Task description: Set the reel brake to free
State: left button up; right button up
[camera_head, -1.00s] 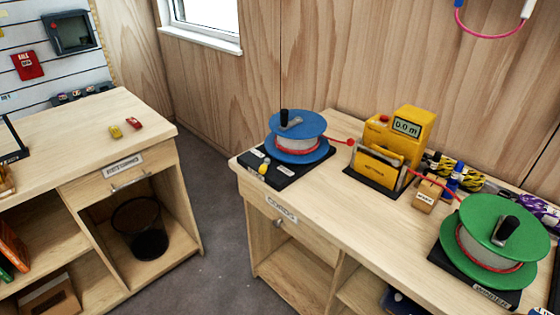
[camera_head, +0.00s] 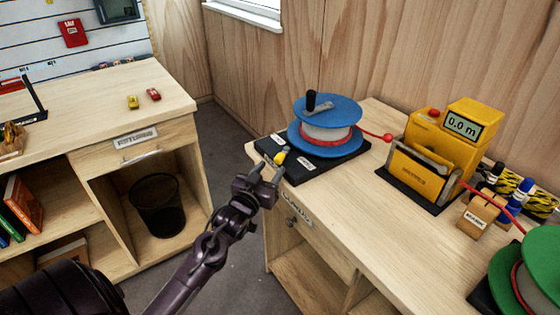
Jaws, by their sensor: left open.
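A blue reel (camera_head: 327,112) with a black crank handle stands on a black base (camera_head: 340,162) at the left end of the right-hand bench. A small yellow-tipped brake lever (camera_head: 280,158) sits at the base's front left corner, with small white labels near it. My left gripper (camera_head: 270,174) is open, its fingertips close to the yellow knob. I cannot tell whether they touch it. The label text is too small to read. My right gripper is not in view.
A yellow measuring machine (camera_head: 440,150) reading 0.0 m stands right of the reel, with a red cord running through it. A green reel (camera_head: 535,270) is at the right edge. The left bench (camera_head: 90,115) and a black wire bin (camera_head: 158,205) stand across a floor gap.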

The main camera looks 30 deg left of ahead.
aim_at(277, 162)
pick_arm(q)
jog(key=w, duration=0.5)
jog(key=shift+a+f, duration=0.1)
jog(key=shift+a, duration=0.25)
